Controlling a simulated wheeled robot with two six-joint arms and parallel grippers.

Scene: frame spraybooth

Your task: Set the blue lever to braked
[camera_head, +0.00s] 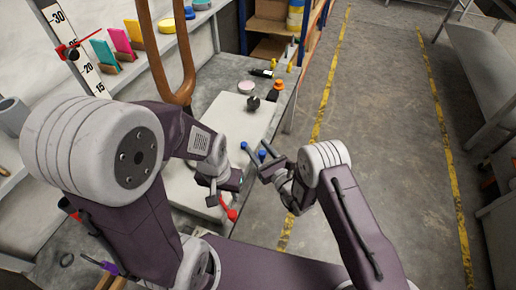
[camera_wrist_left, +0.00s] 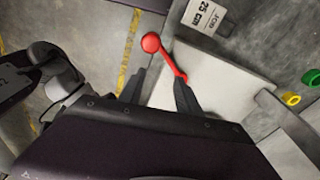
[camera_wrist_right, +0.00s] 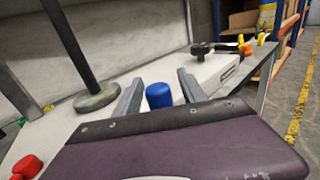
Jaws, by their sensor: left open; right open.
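The blue lever's knob (camera_wrist_right: 158,95) is an upright blue cylinder in the right wrist view, between the fingers of my right gripper (camera_wrist_right: 158,88). My right gripper is open, with a gap visible around the knob; the lever's shaft is hidden. In the head view, the blue knob (camera_head: 262,155) shows by my right gripper (camera_head: 259,150). In the head view, the red lever (camera_head: 230,213) is just below my left gripper (camera_head: 225,191).
A black-knobbed part (camera_head: 253,103) and an orange-topped item (camera_head: 278,87) stand farther back on the bench. A brown hook-shaped frame (camera_head: 180,60) hangs at its left. The floor (camera_head: 380,140) to the right is clear.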

